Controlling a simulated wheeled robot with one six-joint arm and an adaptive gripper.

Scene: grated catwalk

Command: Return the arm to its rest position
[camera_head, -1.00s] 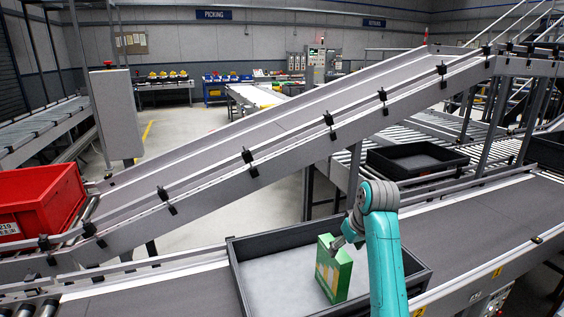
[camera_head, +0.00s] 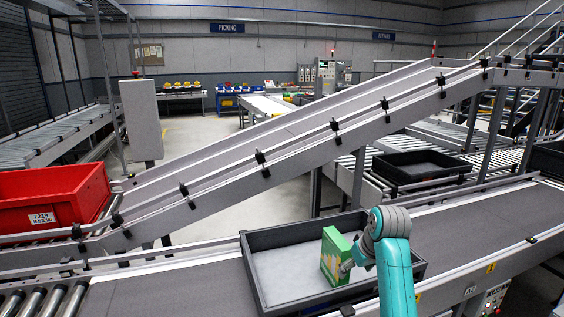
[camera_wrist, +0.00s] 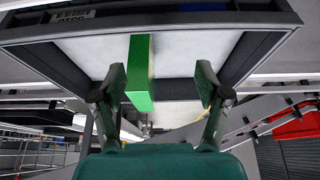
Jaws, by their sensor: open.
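A green box (camera_head: 336,256) with a yellow-and-white pattern stands upright in a dark-rimmed tray (camera_head: 272,302) on the grey conveyor. My gripper (camera_head: 347,267) is at the box's right side in the head view, mostly hidden by my teal arm. In the wrist view my gripper (camera_wrist: 160,72) is open, with its two fingers well apart. The green box (camera_wrist: 140,75) shows between them, nearer the left finger, and the tray's rim (camera_wrist: 175,88) crosses behind. I cannot tell whether a finger touches the box.
A sloping conveyor (camera_head: 290,140) rises to the right behind the tray. A red crate (camera_head: 52,200) sits at its lower left end. Another dark tray (camera_head: 420,166) lies on rollers at the back right. The belt (camera_head: 470,226) right of the near tray is clear.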

